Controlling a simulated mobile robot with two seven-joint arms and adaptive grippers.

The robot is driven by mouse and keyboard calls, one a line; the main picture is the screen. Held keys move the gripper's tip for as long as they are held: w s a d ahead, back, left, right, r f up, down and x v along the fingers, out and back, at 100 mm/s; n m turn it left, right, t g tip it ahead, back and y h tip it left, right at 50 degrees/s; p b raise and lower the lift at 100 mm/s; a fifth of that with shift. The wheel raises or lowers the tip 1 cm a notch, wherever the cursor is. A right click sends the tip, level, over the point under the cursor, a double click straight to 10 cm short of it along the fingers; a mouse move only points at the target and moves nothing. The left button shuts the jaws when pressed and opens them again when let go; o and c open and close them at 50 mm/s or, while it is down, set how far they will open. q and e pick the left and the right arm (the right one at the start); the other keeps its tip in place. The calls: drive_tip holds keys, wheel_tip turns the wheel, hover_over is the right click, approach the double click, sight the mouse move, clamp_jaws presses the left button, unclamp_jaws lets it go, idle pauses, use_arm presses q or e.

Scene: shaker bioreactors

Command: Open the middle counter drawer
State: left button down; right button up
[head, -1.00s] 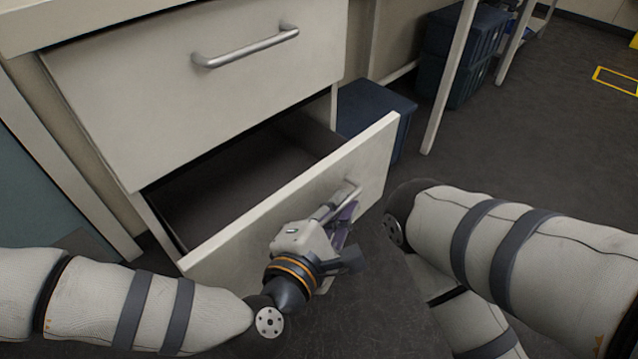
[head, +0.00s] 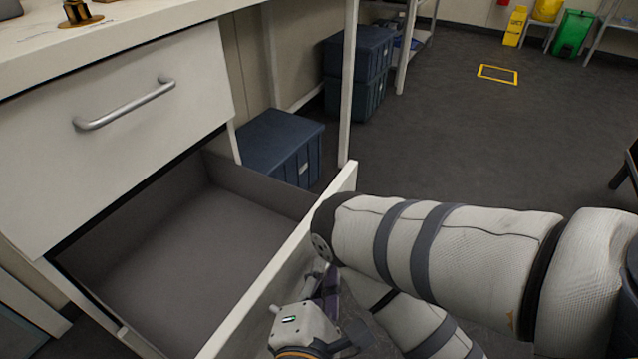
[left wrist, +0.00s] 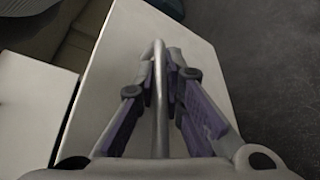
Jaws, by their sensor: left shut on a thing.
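The open drawer (head: 180,235) sits below a shut upper drawer (head: 110,130) in the white counter. It is pulled well out, and its grey inside looks empty. My left gripper (head: 325,285) is at the outer side of the drawer's white front panel (head: 300,245). In the left wrist view its purple-padded fingers (left wrist: 162,85) are shut on the drawer's metal bar handle (left wrist: 158,115). In the head view my arm and the panel hide most of that handle.
A dark blue lidded bin (head: 280,145) stands on the floor just beyond the drawer, near a white table leg (head: 348,90). Stacked blue bins (head: 358,75) stand farther back. The dark floor (head: 480,145) at the right is clear around a yellow marked rectangle (head: 497,74).

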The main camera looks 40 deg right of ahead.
use_arm(q)
drive_tip(key=c, duration=1.7)
unclamp_jaws()
drive_tip(key=v, duration=1.2)
drive_tip(key=shift+r, duration=0.1)
